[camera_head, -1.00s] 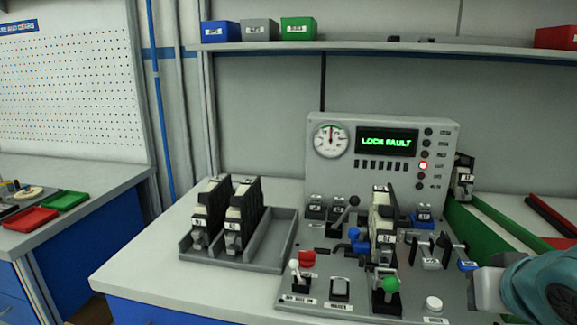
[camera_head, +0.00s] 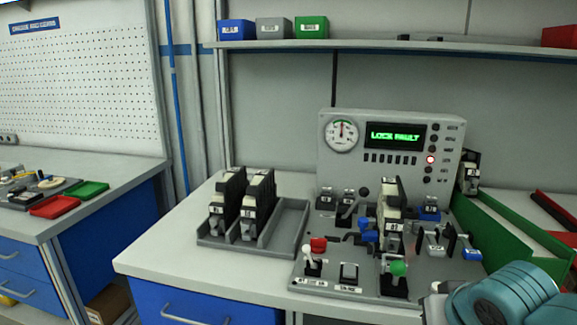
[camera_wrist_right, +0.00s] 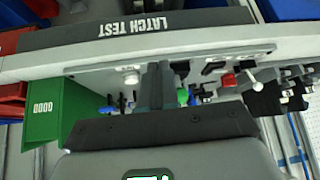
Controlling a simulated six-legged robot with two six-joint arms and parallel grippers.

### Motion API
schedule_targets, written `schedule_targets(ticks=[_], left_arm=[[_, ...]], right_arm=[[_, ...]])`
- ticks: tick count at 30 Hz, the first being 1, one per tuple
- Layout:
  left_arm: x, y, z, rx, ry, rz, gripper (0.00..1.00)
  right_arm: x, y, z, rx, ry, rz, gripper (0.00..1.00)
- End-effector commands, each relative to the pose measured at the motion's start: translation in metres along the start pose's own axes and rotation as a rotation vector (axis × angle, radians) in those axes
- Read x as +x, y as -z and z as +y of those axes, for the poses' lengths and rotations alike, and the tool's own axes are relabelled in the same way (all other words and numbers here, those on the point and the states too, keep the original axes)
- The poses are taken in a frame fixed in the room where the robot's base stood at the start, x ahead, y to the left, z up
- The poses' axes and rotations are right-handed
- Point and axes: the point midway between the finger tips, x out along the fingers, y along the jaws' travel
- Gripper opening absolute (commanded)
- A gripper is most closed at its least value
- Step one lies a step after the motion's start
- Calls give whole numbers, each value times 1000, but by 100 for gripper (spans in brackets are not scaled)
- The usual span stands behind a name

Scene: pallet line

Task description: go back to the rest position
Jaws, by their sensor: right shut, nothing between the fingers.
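My right gripper (camera_wrist_right: 156,82) shows in the right wrist view, its dark fingers together with nothing between them, in front of the test bench edge. In the head view my right arm comes in at the lower right corner, below the bench panel; the fingertips cannot be made out there. My left gripper is not in view. The test station (camera_head: 390,150) has a round gauge, a green display reading LOCK FAULT and a lit red lamp. A module (camera_head: 391,215) stands upright in the fixture among coloured levers.
A grey tray (camera_head: 285,228) holds two upright modules at the left of the bench. A green bin (camera_head: 505,235) stands at the right, beside a red one. A shelf (camera_head: 400,45) with small bins runs behind. A second bench (camera_head: 110,165) is at the far left.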

Motion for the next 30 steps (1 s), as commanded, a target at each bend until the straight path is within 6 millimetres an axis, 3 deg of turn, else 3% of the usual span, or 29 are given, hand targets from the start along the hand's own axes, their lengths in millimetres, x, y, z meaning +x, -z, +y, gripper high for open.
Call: schedule_targets(ticks=[5,8,12,15,21,26,27,28,30], left_arm=[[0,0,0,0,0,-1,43],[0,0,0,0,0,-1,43],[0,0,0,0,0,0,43],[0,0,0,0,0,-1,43],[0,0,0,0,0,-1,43],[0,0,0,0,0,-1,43],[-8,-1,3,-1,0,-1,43],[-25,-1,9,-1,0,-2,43],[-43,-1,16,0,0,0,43]], right_arm=[[62,-38,-28,-35,83,-106,0],[106,-75,-48,-41,147,-184,0],[172,-161,-77,-9,249,-328,0],[203,-224,-90,40,296,-413,0],[227,-332,-101,133,312,-539,0],[225,-405,-101,190,282,-627,0],[217,-411,-101,196,274,-637,0],[204,-394,-101,193,275,-623,0],[189,-381,-102,192,276,-620,0]])
